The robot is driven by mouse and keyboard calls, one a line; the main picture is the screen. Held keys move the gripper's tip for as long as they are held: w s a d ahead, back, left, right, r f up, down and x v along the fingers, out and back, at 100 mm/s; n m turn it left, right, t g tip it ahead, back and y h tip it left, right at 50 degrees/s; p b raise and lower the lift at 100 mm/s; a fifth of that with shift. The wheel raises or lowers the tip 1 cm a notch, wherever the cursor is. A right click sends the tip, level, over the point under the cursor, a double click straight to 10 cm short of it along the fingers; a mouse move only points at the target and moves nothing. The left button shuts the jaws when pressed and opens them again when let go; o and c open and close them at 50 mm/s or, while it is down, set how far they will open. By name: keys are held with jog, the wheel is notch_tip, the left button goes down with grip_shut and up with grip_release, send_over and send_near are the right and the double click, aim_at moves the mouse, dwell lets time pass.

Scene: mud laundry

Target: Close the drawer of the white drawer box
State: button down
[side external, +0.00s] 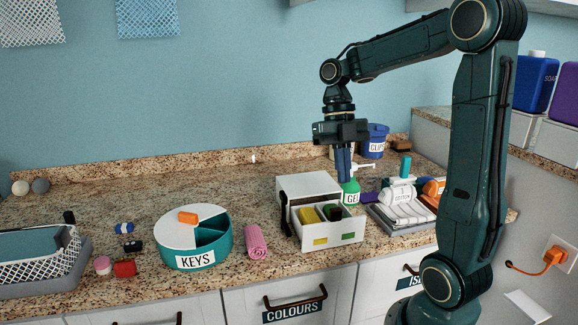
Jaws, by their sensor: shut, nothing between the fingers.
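The white drawer box (305,184) stands on the speckled counter, right of centre. Its drawer (334,233) is pulled out toward the front. Inside the drawer are a yellow item (310,216) and a dark item with some green (332,211). My gripper (344,178) points down with its fingers shut and empty. In the picture it is just behind the drawer's right part, at the box's right side, in front of a green bottle (352,191). I cannot tell whether it touches the box or bottle.
A round KEYS container (194,260) and a rolled pink cloth (256,241) are left of the box. A dark upright object (285,214) stands against the box's left side. A grey tray (400,224) with white bottles is at right.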

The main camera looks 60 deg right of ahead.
jog(key=shift+f, duration=0.2)
notch_tip(320, 180, down, 9)
jog(key=shift+w+d, duration=0.25)
dwell(1.1)
jog(key=shift+w+d, duration=0.1)
jog(key=w+d, duration=0.9)
jog(key=shift+w+d, duration=0.15)
dwell(0.5)
dwell(0.4)
